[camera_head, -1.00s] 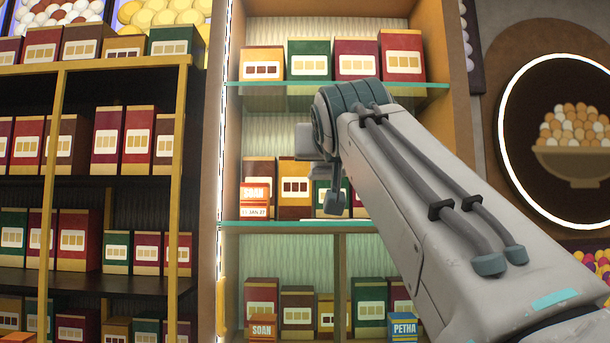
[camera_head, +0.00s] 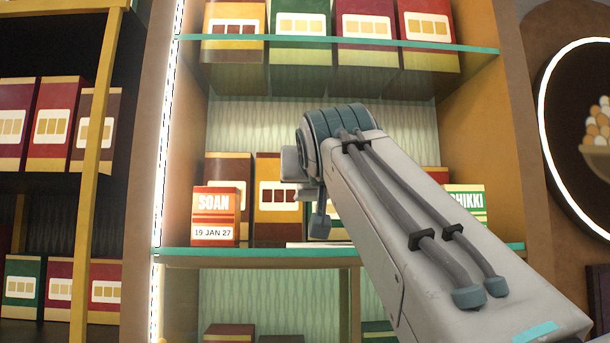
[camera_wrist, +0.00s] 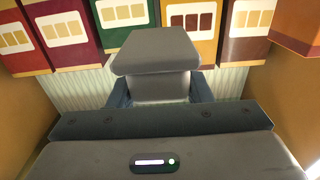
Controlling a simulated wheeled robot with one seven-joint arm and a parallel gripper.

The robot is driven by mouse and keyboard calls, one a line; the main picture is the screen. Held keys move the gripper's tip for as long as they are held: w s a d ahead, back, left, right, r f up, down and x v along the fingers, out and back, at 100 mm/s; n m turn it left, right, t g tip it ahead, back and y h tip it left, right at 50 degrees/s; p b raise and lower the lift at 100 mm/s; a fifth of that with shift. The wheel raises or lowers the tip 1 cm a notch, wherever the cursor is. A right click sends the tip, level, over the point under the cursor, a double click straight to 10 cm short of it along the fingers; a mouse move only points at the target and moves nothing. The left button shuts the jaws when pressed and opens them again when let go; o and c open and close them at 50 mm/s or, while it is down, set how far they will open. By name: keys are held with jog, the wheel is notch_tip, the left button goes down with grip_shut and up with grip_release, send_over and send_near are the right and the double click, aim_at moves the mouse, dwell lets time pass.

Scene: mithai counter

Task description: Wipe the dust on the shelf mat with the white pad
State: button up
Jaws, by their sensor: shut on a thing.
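My gripper (camera_head: 320,226) points down just above the middle glass shelf (camera_head: 220,256), in front of the boxes there. In the wrist view, its blue-grey fingers are shut on a pale block with a wide flat face, which I take to be the white pad (camera_wrist: 155,56), grey in the shade. A thin pale edge, likely the shelf mat (camera_head: 302,245), lies on the shelf below the gripper. I see it nearly edge-on, so dust on it cannot be made out. I cannot tell whether the pad touches the mat.
An orange SOAN box (camera_head: 214,216) stands left of my gripper. A CHIKKI box (camera_head: 467,202) stands to the right, partly behind my arm. Several boxes line the back. Another glass shelf (camera_head: 350,43) with boxes is above. Wooden side walls close in the bay.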

aim_at(310, 199)
jog(key=shift+s+a+f, duration=0.15)
jog(key=shift+a+f, duration=0.15)
jog(key=shift+f, duration=0.25)
jog(key=shift+s+a+f, duration=0.15)
jog(key=shift+a+f, duration=0.1)
jog(key=shift+f, duration=0.25)
jog(key=f, duration=0.5)
jog(key=shift+w+d+f, duration=0.1)
jog(key=shift+d+f, duration=0.1)
jog(key=shift+f, duration=0.2)
jog(key=shift+d, duration=2.65)
jog(key=shift+c, duration=0.3)
jog(key=shift+d+b, duration=0.75)
jog(key=shift+d, duration=1.95)
jog(key=shift+a+r+p, duration=0.2)
jog(key=shift+a+p, duration=0.05)
jog(key=shift+p, duration=0.2)
jog(key=a, duration=0.3)
jog(key=shift+a+f+p, duration=0.15)
jog(key=shift+p, duration=0.15)
jog(key=shift+a, duration=3.4)
jog(key=shift+a+r, duration=0.2)
jog(key=r, duration=0.3)
jog(key=shift+d+r, duration=0.1)
jog(key=shift+d, duration=0.1)
jog(key=shift+a+r, duration=0.15)
jog(key=shift+r, duration=2.15)
